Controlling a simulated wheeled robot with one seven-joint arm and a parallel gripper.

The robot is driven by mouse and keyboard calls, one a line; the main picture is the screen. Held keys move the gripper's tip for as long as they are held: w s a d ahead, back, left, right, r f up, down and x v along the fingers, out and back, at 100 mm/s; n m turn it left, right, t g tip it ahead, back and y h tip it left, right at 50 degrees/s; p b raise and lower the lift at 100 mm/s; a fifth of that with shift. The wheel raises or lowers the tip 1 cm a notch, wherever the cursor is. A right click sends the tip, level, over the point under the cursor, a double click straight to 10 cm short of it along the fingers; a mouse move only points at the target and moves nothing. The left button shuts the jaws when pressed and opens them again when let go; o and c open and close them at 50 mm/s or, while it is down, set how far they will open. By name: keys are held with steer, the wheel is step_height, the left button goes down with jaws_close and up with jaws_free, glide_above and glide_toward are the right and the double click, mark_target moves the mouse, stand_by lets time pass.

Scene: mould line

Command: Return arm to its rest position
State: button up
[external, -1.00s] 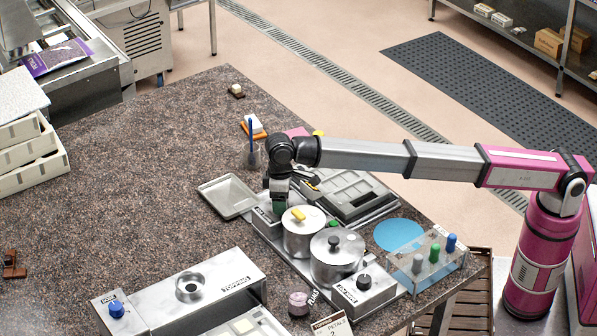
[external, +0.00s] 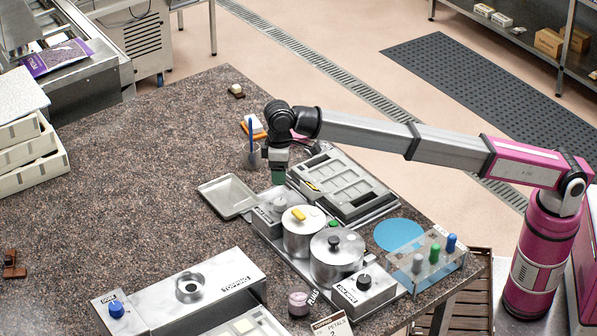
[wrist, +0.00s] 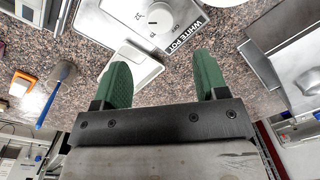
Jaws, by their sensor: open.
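My arm reaches from its magenta base at the right over the counter in the external view. My gripper (external: 278,177) points down and hangs above the counter, just behind the white pot's control box (external: 277,205) and its knob. In the wrist view my gripper (wrist: 155,85) shows two green fingers spread apart with nothing between them. The box labelled WHITE POT, with its white dial (wrist: 158,18), lies beyond the fingertips.
Two lidded steel pots (external: 336,256) stand in front of my gripper. A grey mould (external: 340,182) lies to its right and a shallow tray (external: 228,196) to its left. A cup with a blue-handled tool (external: 251,150) stands close behind. The counter's left middle is clear.

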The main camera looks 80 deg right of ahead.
steer(key=shift+r, duration=0.3)
